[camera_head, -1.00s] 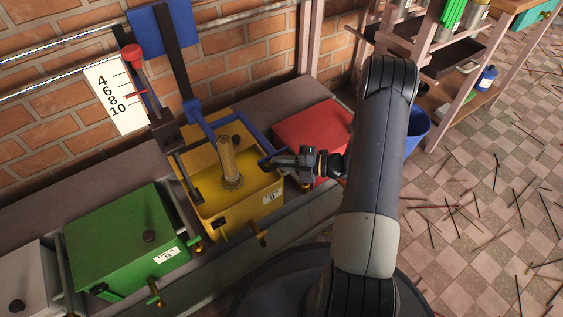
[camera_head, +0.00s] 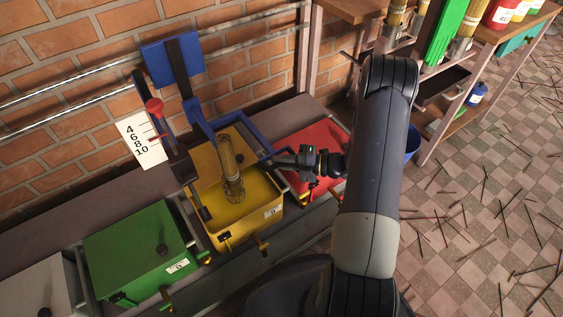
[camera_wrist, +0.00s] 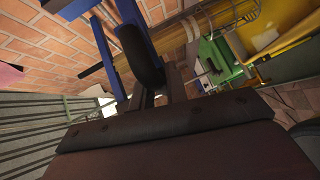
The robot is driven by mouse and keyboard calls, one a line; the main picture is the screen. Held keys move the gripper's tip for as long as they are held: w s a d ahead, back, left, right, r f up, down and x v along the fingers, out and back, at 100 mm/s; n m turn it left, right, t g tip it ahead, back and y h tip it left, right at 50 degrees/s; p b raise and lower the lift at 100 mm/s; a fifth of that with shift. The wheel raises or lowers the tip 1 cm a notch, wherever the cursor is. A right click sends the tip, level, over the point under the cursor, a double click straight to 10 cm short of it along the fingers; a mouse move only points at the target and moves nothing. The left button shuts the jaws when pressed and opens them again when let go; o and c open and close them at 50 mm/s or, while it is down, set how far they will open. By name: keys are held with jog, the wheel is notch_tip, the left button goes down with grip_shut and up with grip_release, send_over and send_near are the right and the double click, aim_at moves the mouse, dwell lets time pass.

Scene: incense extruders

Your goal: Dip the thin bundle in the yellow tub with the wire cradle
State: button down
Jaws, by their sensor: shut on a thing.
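The yellow tub (camera_head: 248,212) stands open between a green and a red lidded tub, with yellow liquid inside. The thin tan bundle (camera_head: 228,160) stands nearly upright over it in the wire cradle; most of its length shows. The bundle and cradle wires (camera_wrist: 215,22) also cross the top of the wrist view. A blue lever (camera_head: 203,122) runs from the post behind the tub toward my gripper (camera_head: 279,161). My gripper is shut on what looks like the lever's blue handle, at the tub's right rear side. The exact grip is partly hidden.
The green tub (camera_head: 133,250) is left and the red tub (camera_head: 318,140) right, behind my arm. A numbered white scale (camera_head: 143,143) and red knob (camera_head: 154,106) stand at the wall. A shelf rack (camera_head: 440,95) is at the right. Sticks litter the floor (camera_head: 485,205).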

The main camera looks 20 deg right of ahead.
notch_tip(320, 180, up, 6)
jog(key=p, duration=0.4)
jog(key=shift+f, duration=0.1)
jog(key=c, duration=1.4)
grip_release()
jog(key=p+v, duration=0.1)
jog(key=v, duration=1)
jog(key=shift+p, duration=0.4)
jog(key=shift+a, duration=0.2)
